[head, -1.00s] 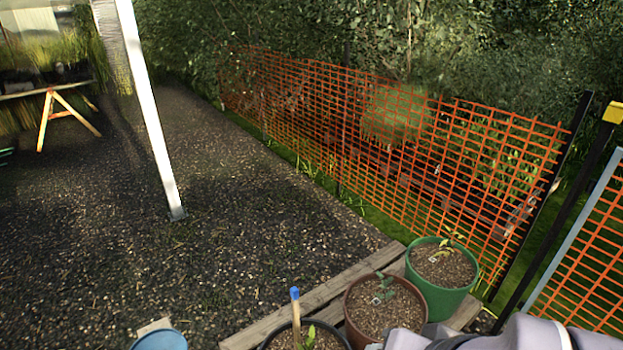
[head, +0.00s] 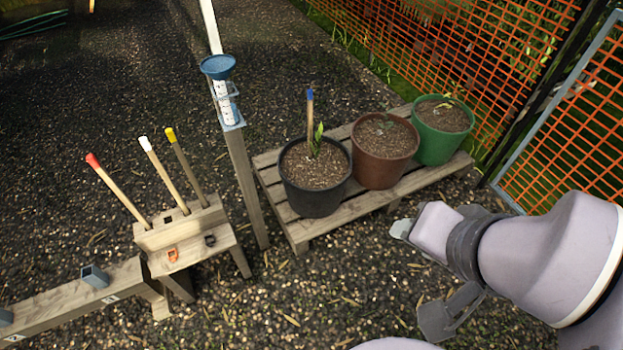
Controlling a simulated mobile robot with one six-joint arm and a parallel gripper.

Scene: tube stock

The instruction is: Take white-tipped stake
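The white-tipped stake (head: 165,176) leans up and to the left out of a wooden block stand (head: 180,235) at the left. It is between a red-tipped stake (head: 120,192) on its left and a yellow-tipped stake (head: 188,168) on its right. Their lower ends are hidden in the block. My gripper (head: 420,274) is at the right, in front of the pallet and well away from the stakes. Its two grey finger pieces look spread apart, with only gravel showing between them.
A post with a blue funnel gauge (head: 218,68) rises just right of the stand. A pallet (head: 273,190) holds black (head: 317,190), brown (head: 385,165) and green (head: 441,140) pots; a blue-tipped stake (head: 310,115) stands in the black one. A wooden beam (head: 60,305) lies lower left. Orange mesh fencing (head: 470,50) closes the right.

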